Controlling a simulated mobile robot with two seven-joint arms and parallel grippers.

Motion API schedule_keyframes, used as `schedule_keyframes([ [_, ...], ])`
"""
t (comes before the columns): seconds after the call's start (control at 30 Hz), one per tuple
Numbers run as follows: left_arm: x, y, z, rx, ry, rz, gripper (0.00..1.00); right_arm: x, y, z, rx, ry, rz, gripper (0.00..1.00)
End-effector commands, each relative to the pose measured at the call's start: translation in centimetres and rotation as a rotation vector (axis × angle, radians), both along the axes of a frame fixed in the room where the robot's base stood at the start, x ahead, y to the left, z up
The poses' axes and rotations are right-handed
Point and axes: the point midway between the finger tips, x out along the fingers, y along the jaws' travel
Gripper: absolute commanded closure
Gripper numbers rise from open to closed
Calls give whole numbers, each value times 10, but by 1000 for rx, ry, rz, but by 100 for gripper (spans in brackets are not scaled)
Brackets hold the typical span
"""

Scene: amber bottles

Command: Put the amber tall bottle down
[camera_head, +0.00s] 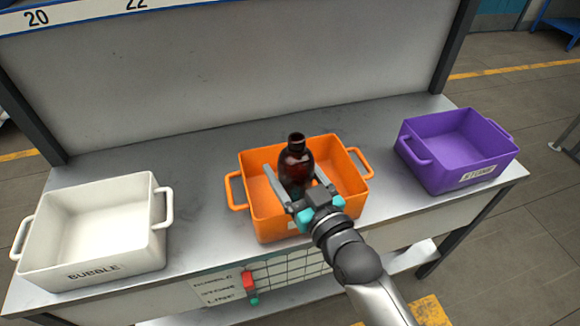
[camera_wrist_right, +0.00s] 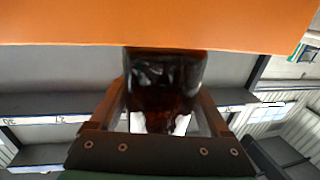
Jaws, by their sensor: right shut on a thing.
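In the right wrist view the bottle (camera_wrist_right: 165,85) fills the space between the fingers (camera_wrist_right: 165,110), and the orange bin wall (camera_wrist_right: 160,25) spans the top. My left gripper is not in view.
A white bin (camera_head: 95,272) labelled BUBBLE stands at the left of the grey bench (camera_head: 205,152). A purple bin (camera_head: 450,172) stands at the right. Both look empty. Bare bench top lies between the bins, and a back panel (camera_head: 240,60) rises behind.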

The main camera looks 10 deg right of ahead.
Motion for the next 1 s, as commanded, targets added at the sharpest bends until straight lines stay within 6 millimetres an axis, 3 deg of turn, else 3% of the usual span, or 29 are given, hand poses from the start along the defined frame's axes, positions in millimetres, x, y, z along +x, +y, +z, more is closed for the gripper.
schedule_keyframes([
  [0.23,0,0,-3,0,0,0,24,0,0,-8,1,-3,0,88],
  [0.27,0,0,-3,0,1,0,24,0,0,-8,0,0,0,18],
  [0.4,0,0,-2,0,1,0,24,0,0,-7,0,0,0,2],
  [0.67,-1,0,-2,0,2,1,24,0,0,-6,0,-1,0,0],
  [0.8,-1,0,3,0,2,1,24,0,0,7,1,-3,0,0],
  [1.0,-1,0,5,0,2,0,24,-29,-7,2,-2,5,1,0],
])
